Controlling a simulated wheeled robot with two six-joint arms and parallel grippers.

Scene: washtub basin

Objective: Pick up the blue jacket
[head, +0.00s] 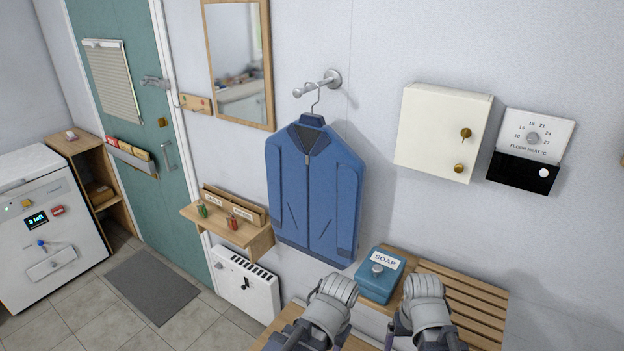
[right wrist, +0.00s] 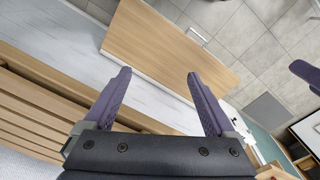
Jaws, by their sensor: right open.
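The blue jacket (head: 315,190) hangs on a hanger from a metal wall hook (head: 318,84) in the middle of the head view. Its front faces the room and its hem hangs beside the soap box. My left gripper (head: 330,312) is at the bottom of the head view, below the jacket and apart from it; its jaws are hidden. My right gripper (head: 424,312) is right of it, in front of the slatted bench. The right wrist view shows the right gripper (right wrist: 160,77) with its two purple fingers spread and nothing between them. The jacket cannot be made out there.
A blue soap box (head: 381,275) sits on the slatted wooden bench (head: 465,295) just right of the jacket's hem. A small wooden shelf (head: 232,232) with bottles is left of the jacket, above a white heater (head: 245,285). A white cabinet (head: 442,130) is on the wall to the right.

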